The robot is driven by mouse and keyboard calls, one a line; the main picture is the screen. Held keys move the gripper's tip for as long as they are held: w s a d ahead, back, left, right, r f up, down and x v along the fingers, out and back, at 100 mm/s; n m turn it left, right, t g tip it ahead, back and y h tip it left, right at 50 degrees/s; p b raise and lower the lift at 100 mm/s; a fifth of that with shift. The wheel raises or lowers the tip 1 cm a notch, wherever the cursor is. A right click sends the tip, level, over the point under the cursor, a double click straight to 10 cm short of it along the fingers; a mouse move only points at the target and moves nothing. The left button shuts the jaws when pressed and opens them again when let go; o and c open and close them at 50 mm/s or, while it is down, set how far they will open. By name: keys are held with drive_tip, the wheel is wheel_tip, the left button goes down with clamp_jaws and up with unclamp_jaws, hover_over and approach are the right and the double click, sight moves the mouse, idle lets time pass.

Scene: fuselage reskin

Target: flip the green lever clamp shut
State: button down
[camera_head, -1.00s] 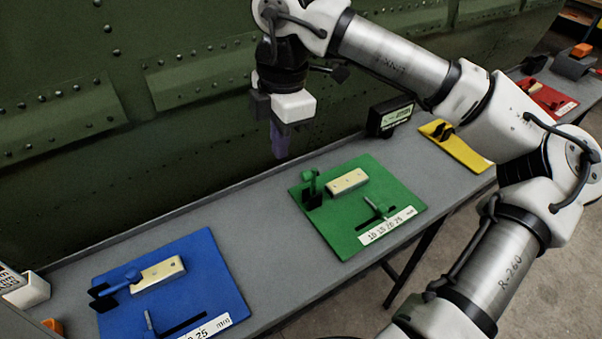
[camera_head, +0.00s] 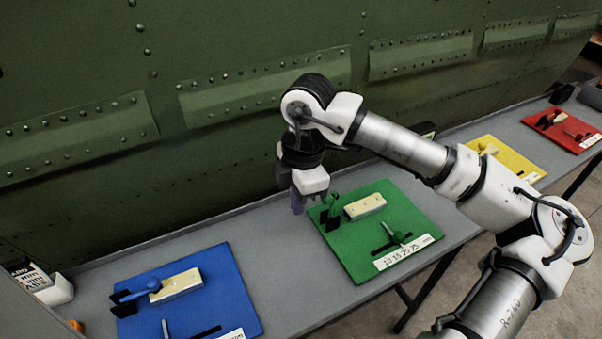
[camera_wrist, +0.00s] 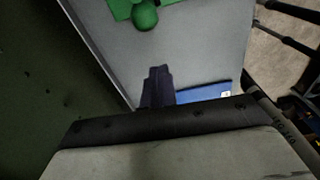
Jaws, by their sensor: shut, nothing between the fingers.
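The green lever clamp (camera_head: 333,203) stands at the left side of the green board (camera_head: 348,263), with its lever up and a black base below. A pale block (camera_head: 365,206) lies to its right on the board. In the wrist view the round green knob of the lever (camera_wrist: 145,16) shows at the top, in front of my fingers. My gripper (camera_head: 298,207) points down just left of the clamp and appears apart from it. Its dark fingers (camera_wrist: 158,84) are closed together and hold nothing.
The blue board (camera_head: 240,290) with its own clamp lies to the left. Yellow (camera_head: 527,170) and red (camera_head: 562,138) boards lie to the right. The riveted green fuselage wall (camera_head: 200,60) rises behind the grey bench. Bare bench lies between the blue and green boards.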

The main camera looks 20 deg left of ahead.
drive_tip(key=shift+w+d+f+p, duration=0.2)
drive_tip(key=shift+w+d+p, duration=1)
drive_tip(key=shift+w, duration=0.25)
drive_tip(key=shift+b, duration=0.3)
drive_tip(key=shift+w+d+r+g, duration=0.1)
drive_tip(key=shift+w+d+g, duration=0.1)
drive_tip(key=shift+g, duration=0.1)
